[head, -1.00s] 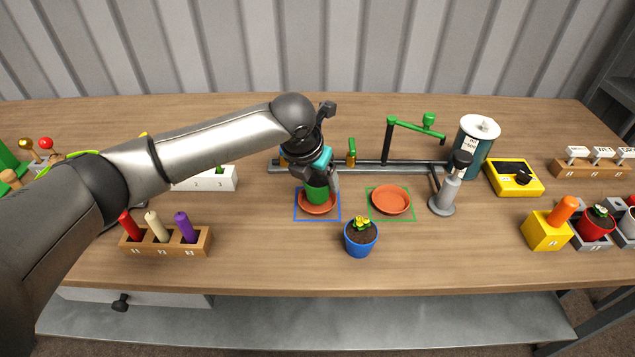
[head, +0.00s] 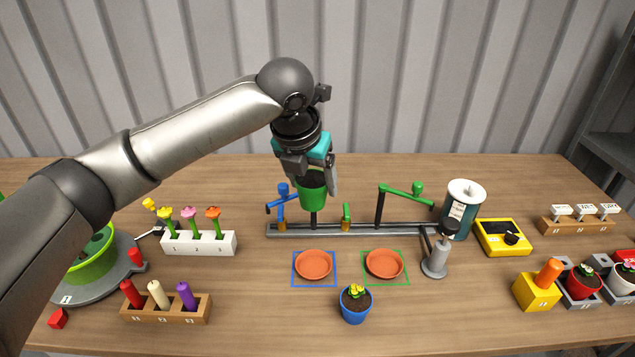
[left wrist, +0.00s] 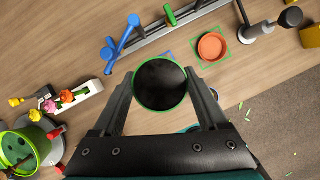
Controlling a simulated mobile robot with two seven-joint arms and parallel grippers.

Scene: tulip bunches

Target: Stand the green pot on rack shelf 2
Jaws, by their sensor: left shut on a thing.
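The green pot (head: 313,195) is held upright in the air above the back part of the table. My left gripper (head: 315,178) is shut on it, one finger at either side. In the left wrist view the pot (left wrist: 160,85) shows from above, with a green rim and a dark inside; I cannot tell if that is soil. A grey metal rack (head: 612,150) stands at the right edge of the head view, only partly in view. No shelf number on it can be read. My right gripper is not in view.
Two terracotta saucers (head: 314,264) (head: 384,263) lie empty in blue and green outlines. A blue pot (head: 355,303) with yellow flowers stands in front. A grey rail (head: 360,229) with blue and green arms lies below the held pot. A teal canister (head: 463,208) stands right.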

